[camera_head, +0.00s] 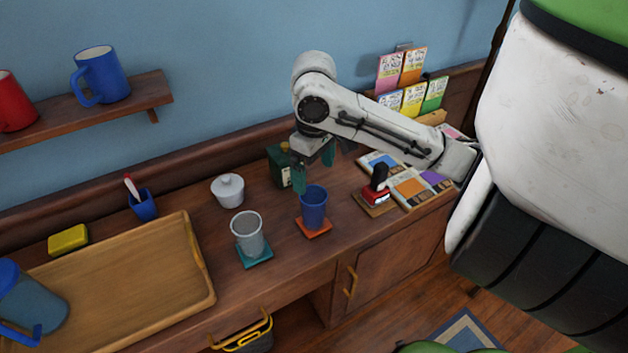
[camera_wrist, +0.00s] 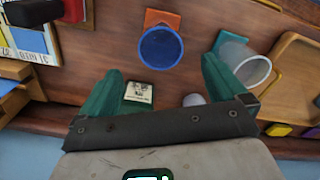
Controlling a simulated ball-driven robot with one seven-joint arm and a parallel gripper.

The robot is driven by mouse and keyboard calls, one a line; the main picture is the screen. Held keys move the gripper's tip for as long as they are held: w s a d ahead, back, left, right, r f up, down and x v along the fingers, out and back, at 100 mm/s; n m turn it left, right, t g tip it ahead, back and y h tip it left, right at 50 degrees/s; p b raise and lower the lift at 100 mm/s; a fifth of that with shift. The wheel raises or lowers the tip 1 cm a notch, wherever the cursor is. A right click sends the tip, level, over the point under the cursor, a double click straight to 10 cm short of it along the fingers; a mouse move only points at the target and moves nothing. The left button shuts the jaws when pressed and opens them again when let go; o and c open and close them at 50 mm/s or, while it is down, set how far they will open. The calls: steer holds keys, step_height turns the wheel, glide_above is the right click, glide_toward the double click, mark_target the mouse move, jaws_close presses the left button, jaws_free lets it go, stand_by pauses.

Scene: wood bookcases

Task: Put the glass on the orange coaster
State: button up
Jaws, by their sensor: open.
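A blue cup (camera_head: 314,207) stands upright on the orange coaster (camera_head: 314,232); in the wrist view the cup (camera_wrist: 160,48) shows its round rim, with the orange coaster (camera_wrist: 161,17) beyond it. A grey translucent glass (camera_head: 247,234) stands upright on a teal coaster (camera_head: 255,258), left of the blue cup. It also shows in the wrist view (camera_wrist: 245,63), beside the right finger. My gripper (camera_head: 314,168) has green fingers and is open and empty, above and behind the blue cup. In the wrist view its fingertips (camera_wrist: 161,82) stand apart, with the blue cup ahead between them.
A dark green box (camera_head: 281,167) is close behind my gripper, and a white lidded pot (camera_head: 228,190) stands left of it. A wooden tray (camera_head: 200,265) fills the left. A red-and-black stamp (camera_head: 377,187) and cards (camera_head: 412,188) lie right. A shelf (camera_head: 150,90) holds mugs.

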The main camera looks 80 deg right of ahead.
steer(key=w+a+r+n+t+y, duration=0.1)
steer(key=w+a+r+t, duration=0.15)
steer(key=w+a, duration=0.45)
steer(key=w+a+r+n+t, duration=0.2)
steer(key=w+a+t, duration=0.1)
steer(key=w, duration=0.7)
steer(key=w+a+f+t+y, duration=0.1)
steer(key=w+a+f, duration=0.15)
steer(key=a, duration=0.25)
steer(key=w+a+f+y, duration=0.1)
steer(key=w+a, duration=0.2)
steer(key=a, duration=0.2)
steer(key=s+a+f+g, duration=0.2)
steer(key=s+a+f, duration=0.7)
steer(key=f, duration=0.4)
steer(key=s+d+f+g+h, duration=0.1)
steer(key=s+d+f, duration=0.1)
steer(key=s, duration=0.5)
steer(key=s+d+f+n+g+h, duration=0.1)
steer(key=s+d+f+g+h, duration=0.1)
steer(key=s+f, duration=0.3)
steer(key=shift+s+n, duration=0.3)
steer(key=shift+s, duration=0.8)
